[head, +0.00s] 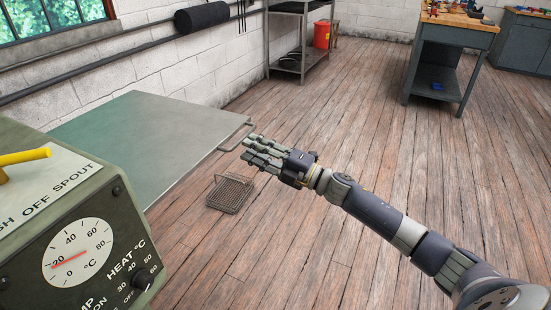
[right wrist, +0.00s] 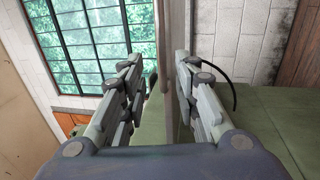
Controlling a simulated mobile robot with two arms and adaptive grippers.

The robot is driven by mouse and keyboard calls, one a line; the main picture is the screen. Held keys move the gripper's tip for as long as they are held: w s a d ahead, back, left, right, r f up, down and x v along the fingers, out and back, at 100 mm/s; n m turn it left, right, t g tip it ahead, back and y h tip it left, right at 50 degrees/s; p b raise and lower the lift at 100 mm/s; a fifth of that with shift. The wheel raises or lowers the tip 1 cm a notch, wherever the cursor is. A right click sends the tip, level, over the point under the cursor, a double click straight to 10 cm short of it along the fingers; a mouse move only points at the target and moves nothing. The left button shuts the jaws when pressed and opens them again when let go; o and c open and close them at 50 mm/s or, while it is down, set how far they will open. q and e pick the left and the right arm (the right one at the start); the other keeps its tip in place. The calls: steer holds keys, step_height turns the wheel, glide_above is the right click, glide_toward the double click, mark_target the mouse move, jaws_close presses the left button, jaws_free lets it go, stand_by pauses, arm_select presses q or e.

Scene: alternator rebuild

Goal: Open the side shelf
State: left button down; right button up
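The side shelf is most likely the flat grey-green panel (head: 150,135) beside the machine (head: 75,225), lying level in the head view. A thin metal handle (head: 236,136) sticks out from its right edge. My right gripper (head: 254,149) is just right of this handle, fingers pointing left towards it. Its fingers are apart and it holds nothing that I can see. In the right wrist view the open fingers (right wrist: 158,80) stand either side of a vertical grey-brown strip (right wrist: 168,45); I cannot tell whether they touch it. My left gripper is out of view.
A wire mesh basket (head: 231,193) sits below my right gripper. The machine has a dial and a yellow handle (head: 25,156). A metal rack (head: 300,40) with a red bucket (head: 321,34) and a workbench (head: 447,50) stand farther back. The wooden floor between is clear.

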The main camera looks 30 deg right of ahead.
steer(key=v, duration=0.7)
stand_by(0.4)
